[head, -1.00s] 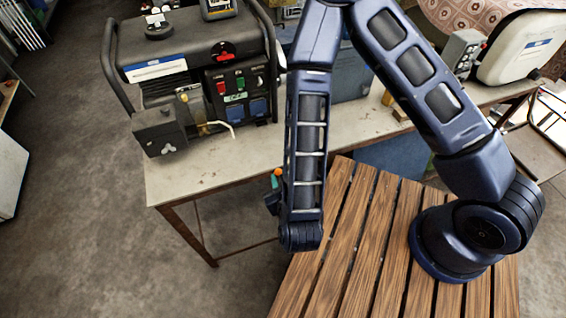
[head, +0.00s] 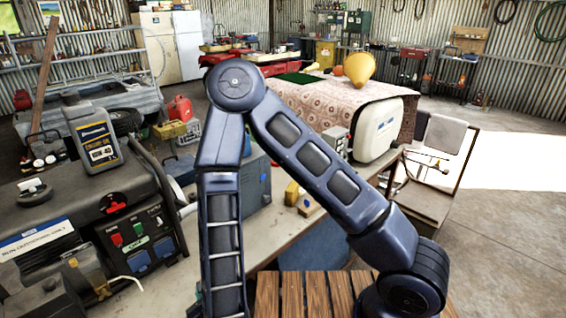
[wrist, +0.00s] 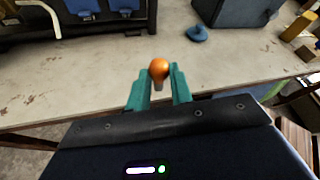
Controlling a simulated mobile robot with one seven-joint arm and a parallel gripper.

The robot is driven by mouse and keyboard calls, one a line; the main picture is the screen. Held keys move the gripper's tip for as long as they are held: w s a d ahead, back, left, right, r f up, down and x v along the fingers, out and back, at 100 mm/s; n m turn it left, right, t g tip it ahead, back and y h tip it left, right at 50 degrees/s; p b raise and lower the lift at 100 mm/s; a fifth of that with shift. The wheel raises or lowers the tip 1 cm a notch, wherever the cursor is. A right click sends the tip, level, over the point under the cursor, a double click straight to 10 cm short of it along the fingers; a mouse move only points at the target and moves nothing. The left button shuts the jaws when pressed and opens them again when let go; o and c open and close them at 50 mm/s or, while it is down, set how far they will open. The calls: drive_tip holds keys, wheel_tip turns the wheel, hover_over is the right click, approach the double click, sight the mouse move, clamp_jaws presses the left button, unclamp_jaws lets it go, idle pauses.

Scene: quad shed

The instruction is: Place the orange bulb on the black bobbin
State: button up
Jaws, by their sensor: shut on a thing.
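The orange bulb (wrist: 159,68) is held between the teal fingers of my gripper (wrist: 160,86) in the wrist view, its round end up and its pale, narrow end down between the fingertips. The gripper is at the front edge of the workbench. In the head view the bulb and fingertips are not clearly visible, low behind my arm. A black, round, flanged piece (head: 34,193), which looks like the black bobbin, sits on top of the generator at the left of the head view. Something small and pale shows on its top.
A blue piece (wrist: 197,34) and a yellow block (wrist: 300,26) lie on the bench. A cloth-covered table (head: 345,100) stands behind. Bare bench lies right of the generator.

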drive_tip(key=w+d+r+m+t+h, duration=0.1)
drive_tip(key=w+d+r+m+h, duration=0.25)
drive_tip(key=w+r, duration=0.9)
drive_tip(key=w+d+r+m+h, duration=0.25)
drive_tip(key=w+d+r, duration=0.4)
drive_tip(key=w, duration=1.05)
drive_tip(key=w+d+r+m+t+h, duration=0.1)
drive_tip(key=w+d+r+m+h, duration=0.15)
drive_tip(key=w+r, duration=1.1)
drive_tip(key=w+a+f+n+g+y, duration=0.25)
drive_tip(key=a+n+y, duration=0.25)
drive_tip(key=a, duration=0.4)
drive_tip(key=w+a+f+n+g+y, duration=0.1)
drive_tip(key=w+a+f+n+y, duration=0.2)
drive_tip(key=a+n+y, duration=0.5)
drive_tip(key=shift+s+d+r+m+h, duration=0.55)
drive_tip(key=shift+s+d+r, duration=0.4)
drive_tip(key=shift+s+r, duration=1.45)
drive_tip(key=shift+s+d+r+m+h, duration=0.45)
drive_tip(key=shift+s+d+r, duration=0.6)
drive_tip(key=shift+r, duration=2.5)
drive_tip(key=shift+s+r+g, duration=0.6)
drive_tip(key=shift+s+g, duration=0.15)
drive_tip(key=shift+s, duration=2.9)
drive_tip(key=shift+n+y, duration=0.25)
drive_tip(key=shift+y, duration=0.2)
drive_tip(key=shift+f, duration=9.65)
